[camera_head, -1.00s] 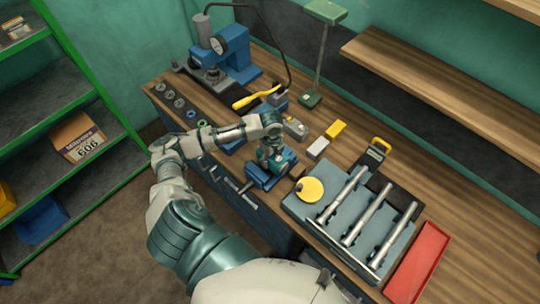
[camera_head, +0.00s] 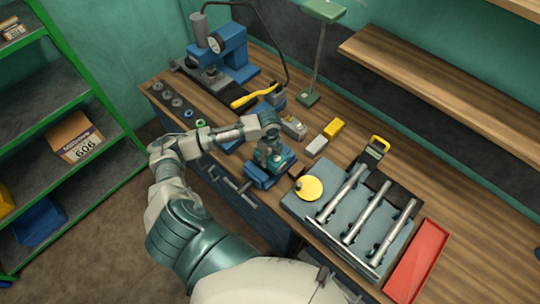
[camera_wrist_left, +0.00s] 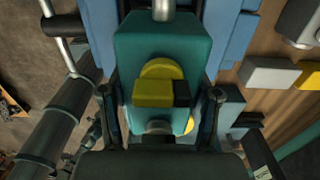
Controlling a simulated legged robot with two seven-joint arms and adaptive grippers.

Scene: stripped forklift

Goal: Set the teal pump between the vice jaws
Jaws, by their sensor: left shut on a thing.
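The teal pump (camera_wrist_left: 165,48) has a yellow round part and a yellow-and-black block on its near face in the left wrist view. It shows small and partly hidden in the head view (camera_head: 284,160). My left gripper (camera_head: 270,157) is shut on the pump, with one finger on each side of it in the left wrist view (camera_wrist_left: 160,105). The blue vice (camera_head: 259,178) stands at the bench's front edge, right under the gripper. Blue vice parts (camera_wrist_left: 230,35) flank the pump in the wrist view. I cannot tell whether the pump touches the jaws or how deep it sits. My right gripper is out of view.
A grey tray (camera_head: 335,243) with metal shafts and a yellow disc (camera_head: 309,188) lies right of the vice, beside a red tray (camera_head: 417,262). A blue press (camera_head: 232,55) stands at the back left. Small yellow and grey blocks (camera_head: 333,129) lie behind the vice.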

